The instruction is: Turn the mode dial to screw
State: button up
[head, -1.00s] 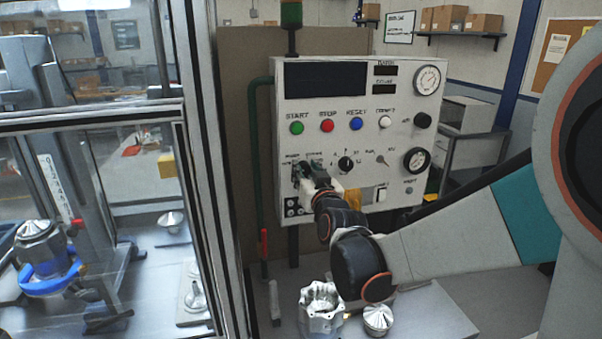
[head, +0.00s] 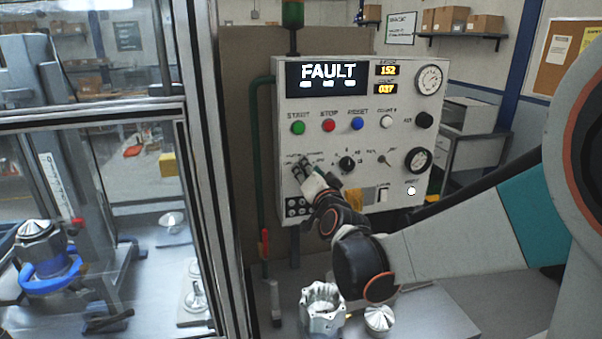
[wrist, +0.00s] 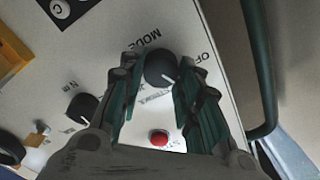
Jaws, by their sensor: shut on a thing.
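A black round dial (wrist: 160,67) with a white pointer line shows in the wrist view. Lettering like MODE and OFF is printed beside it. The pointer slants to the lower right there. My gripper (wrist: 159,75) has its green-padded fingers on both sides of this dial and is shut on it. In the head view my gripper (head: 305,173) is at the left part of the control panel (head: 310,105), below the START and STOP buttons. It hides the dial there.
The panel display (head: 321,76) reads FAULT. A second black knob (head: 346,163) is right of my gripper. A red button (wrist: 158,138) is near the fingers. A green pipe (head: 252,140) runs along the panel's left edge. Metal housings (head: 321,304) stand on the table below.

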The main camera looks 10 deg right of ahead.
dwell(0.3)
jog(key=o, duration=1.1)
jog(key=shift+c, duration=0.2)
jog(key=s, duration=1.2)
jog(key=shift+s, duration=0.1)
